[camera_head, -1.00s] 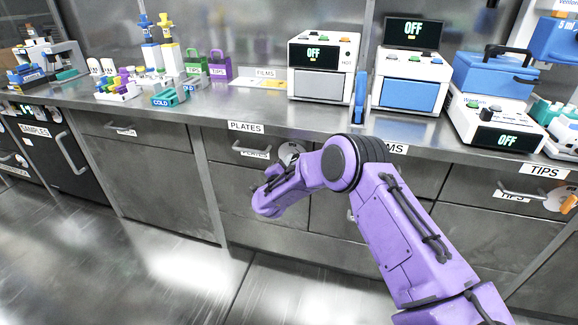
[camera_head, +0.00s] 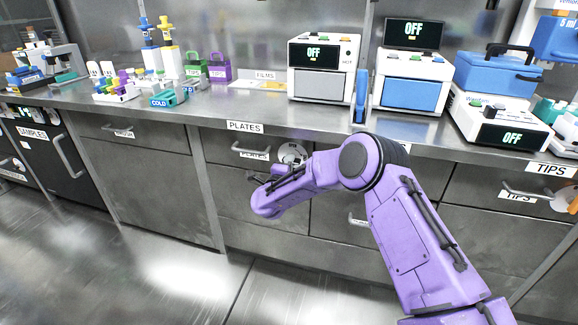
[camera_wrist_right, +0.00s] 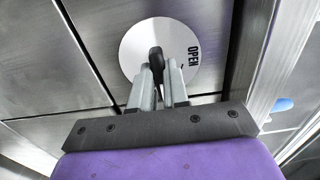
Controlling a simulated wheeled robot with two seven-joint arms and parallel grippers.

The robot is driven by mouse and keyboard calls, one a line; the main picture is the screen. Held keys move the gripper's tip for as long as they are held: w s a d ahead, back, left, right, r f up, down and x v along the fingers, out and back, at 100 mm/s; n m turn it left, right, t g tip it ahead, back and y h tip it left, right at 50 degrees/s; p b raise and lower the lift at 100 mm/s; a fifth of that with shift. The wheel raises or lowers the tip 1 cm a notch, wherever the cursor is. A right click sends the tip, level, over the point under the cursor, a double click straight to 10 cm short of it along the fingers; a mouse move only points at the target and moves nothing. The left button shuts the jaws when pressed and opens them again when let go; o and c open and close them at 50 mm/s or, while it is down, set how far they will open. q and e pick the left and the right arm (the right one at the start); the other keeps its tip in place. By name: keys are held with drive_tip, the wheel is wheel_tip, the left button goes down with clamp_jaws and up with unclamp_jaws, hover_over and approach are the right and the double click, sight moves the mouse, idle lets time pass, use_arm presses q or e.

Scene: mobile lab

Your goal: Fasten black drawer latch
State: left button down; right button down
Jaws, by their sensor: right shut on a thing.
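The black latch (camera_wrist_right: 156,60) is a small dark lever on a round white disc (camera_wrist_right: 130,47) with the word OPEN on it, in the right wrist view. The disc (camera_head: 292,153) also shows in the head view, on the drawer front under the PLATES label, beside the drawer handle (camera_head: 250,153). My right gripper (camera_wrist_right: 159,74) is at the disc, its two grey fingers shut on the black latch lever. In the head view my purple right arm hides the fingers and the lever. My left gripper is not in view.
The steel counter (camera_head: 330,116) above the drawers holds two OFF-display devices (camera_head: 320,85) (camera_head: 410,95) and several racks. Another drawer with a TIPS label (camera_head: 550,170) is at the right. The floor (camera_head: 190,280) in front is clear.

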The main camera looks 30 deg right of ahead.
idle(0.4)
drive_tip(key=c, duration=1.1)
unclamp_jaws()
drive_tip(key=p+v, duration=0.1)
drive_tip(key=v, duration=0.9)
drive_tip(key=shift+s+a, duration=0.2)
